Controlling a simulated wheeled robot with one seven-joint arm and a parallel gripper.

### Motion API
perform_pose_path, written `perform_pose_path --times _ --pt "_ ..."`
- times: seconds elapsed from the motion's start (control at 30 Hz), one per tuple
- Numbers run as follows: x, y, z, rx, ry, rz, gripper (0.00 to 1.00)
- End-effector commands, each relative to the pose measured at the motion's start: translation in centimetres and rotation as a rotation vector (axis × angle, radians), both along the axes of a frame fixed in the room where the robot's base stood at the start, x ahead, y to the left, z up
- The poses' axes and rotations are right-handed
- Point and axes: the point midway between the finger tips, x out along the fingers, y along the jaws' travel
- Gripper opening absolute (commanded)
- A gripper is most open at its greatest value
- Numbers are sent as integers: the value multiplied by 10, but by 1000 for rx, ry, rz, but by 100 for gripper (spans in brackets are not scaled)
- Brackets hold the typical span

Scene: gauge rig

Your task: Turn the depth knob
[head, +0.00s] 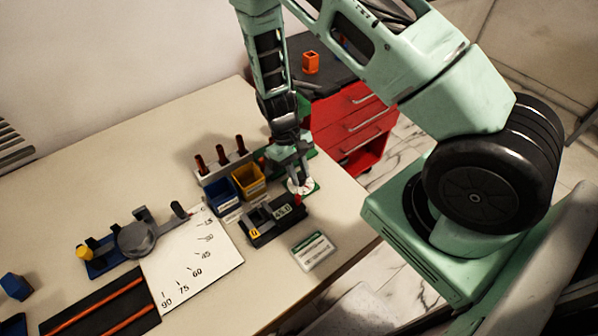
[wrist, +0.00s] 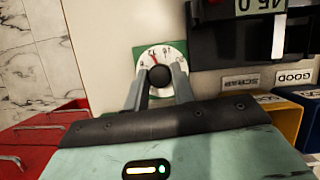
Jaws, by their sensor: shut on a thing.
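The depth knob is a black round knob (wrist: 160,75) in the middle of a white dial with red and black marks (wrist: 148,54) on a green plate, in the wrist view. My gripper (wrist: 159,84) has one grey finger on each side of the knob and is shut on it. In the head view my gripper (head: 299,172) reaches down over the white dial (head: 300,187) and hides the knob. A black gauge with a digital readout (head: 285,214) stands just in front of the dial; the readout in the wrist view (wrist: 260,5) seems to show 45.0.
A blue bin (head: 219,195) and a yellow bin (head: 248,181) stand left of my gripper, with upright brown-topped pegs (head: 220,155) behind. A white angle sheet (head: 195,262) and a grey round fixture (head: 137,240) lie further left. A red drawer cabinet (head: 350,125) stands beyond the table edge.

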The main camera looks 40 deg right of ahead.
Motion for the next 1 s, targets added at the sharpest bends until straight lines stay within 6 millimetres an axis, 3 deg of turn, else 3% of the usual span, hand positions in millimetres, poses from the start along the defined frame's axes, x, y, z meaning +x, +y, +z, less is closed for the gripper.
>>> perform_pose_path --times 0.07,0.1,0.17,0.57,1.0 --pt "0 0 1 0 0 1 2" --pt "0 0 1 0 0 1 33" --pt "0 0 1 0 0 1 47" --pt "1 0 7 1 -3 2 47" --pt "1 0 77 1 -4 2 47"
